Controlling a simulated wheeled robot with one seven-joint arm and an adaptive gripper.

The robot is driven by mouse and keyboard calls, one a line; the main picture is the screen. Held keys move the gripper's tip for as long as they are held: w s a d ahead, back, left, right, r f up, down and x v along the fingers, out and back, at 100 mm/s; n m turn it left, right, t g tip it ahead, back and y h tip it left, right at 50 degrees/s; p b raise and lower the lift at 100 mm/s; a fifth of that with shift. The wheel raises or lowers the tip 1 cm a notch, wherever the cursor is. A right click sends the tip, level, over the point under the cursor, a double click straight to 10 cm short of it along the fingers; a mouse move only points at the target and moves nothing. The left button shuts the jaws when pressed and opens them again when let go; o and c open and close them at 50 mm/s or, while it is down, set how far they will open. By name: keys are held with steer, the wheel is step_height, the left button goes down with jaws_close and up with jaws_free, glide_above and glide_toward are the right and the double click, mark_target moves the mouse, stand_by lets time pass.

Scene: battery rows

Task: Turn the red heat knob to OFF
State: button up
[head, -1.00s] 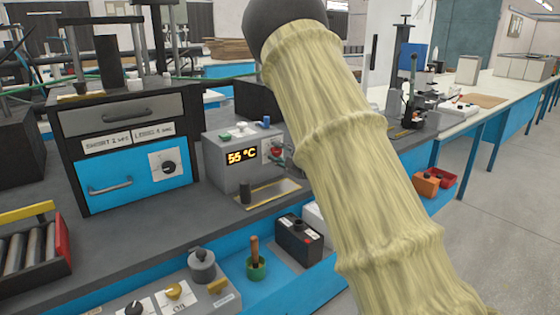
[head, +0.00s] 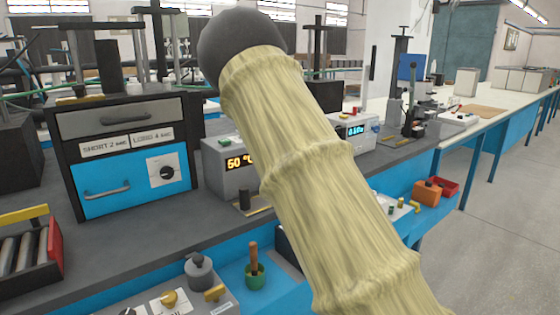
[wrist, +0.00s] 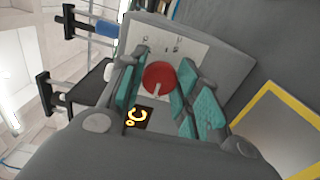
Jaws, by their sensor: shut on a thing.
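The red heat knob (wrist: 158,78) is on the light front panel of the heater box (head: 215,165). In the wrist view it sits between the teal-padded fingers of my gripper (wrist: 163,88), which is shut on it. A pale mark shows at the knob's lower edge; its exact setting cannot be told. The orange display (head: 236,162) seems to read 50 or 60, partly covered by my arm. In the head view my sleeved arm hides the knob and my gripper.
A cabinet with a blue drawer (head: 115,188) stands left of the heater box. A meter with a blue display (head: 355,131) is to the right. A green cup with a wooden-handled tool (head: 254,272) and a grey weight (head: 199,272) are in front. The floor at right is clear.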

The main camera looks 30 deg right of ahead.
steer(key=shift+f, duration=0.1)
steer(key=o, duration=1)
steer(key=shift+s, duration=0.15)
steer(key=s, duration=0.7)
steer(key=s+d, duration=0.1)
steer(key=s, duration=0.3)
steer(key=shift+s, duration=0.35)
